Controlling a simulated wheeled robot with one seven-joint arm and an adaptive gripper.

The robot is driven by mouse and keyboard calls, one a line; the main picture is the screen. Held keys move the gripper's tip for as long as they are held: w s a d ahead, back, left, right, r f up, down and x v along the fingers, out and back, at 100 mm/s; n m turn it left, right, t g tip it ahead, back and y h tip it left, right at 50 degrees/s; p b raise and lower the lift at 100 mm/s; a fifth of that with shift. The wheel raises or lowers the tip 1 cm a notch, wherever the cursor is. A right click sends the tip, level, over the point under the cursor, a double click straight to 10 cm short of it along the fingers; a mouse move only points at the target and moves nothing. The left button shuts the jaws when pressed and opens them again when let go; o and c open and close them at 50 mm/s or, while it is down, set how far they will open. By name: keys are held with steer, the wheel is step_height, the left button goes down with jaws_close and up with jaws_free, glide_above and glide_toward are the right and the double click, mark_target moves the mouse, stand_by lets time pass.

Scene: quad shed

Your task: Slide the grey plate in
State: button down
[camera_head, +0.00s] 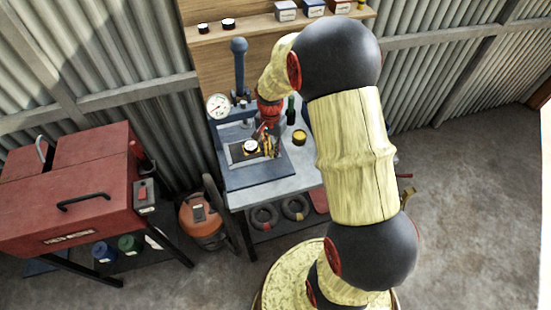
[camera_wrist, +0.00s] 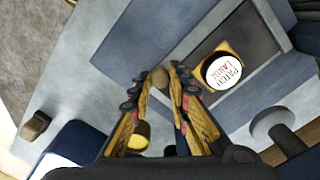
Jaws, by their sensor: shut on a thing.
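The grey plate (camera_head: 238,153) is a dark flat square at the blue bench press (camera_head: 252,175) in the head view. It also shows in the wrist view (camera_wrist: 244,36), at the upper right. A round tin (camera_wrist: 223,70) marked "PATCH LARGE" on a yellowish piece lies on it. My gripper (camera_head: 268,143) is beside the tin, at the plate's right side in the head view. In the wrist view my gripper (camera_wrist: 161,82) is shut on a small brown round knob (camera_wrist: 160,76). Whether the knob joins the plate is hard to tell.
A press lever (camera_head: 239,65) and a dial gauge (camera_head: 217,105) stand behind the plate. A yellow-topped tin (camera_head: 299,138) and a dark bottle (camera_head: 291,109) stand right of my gripper on the bench. A red cabinet (camera_head: 75,190) is at the left.

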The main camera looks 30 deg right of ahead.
steer(key=shift+w+d, duration=0.2)
steer(key=shift+w, duration=0.5)
steer(key=c, duration=1.7)
jaws_free()
steer(key=shift+s, duration=0.1)
steer(key=shift+o, duration=0.2)
step_height(320, 180, up, 12)
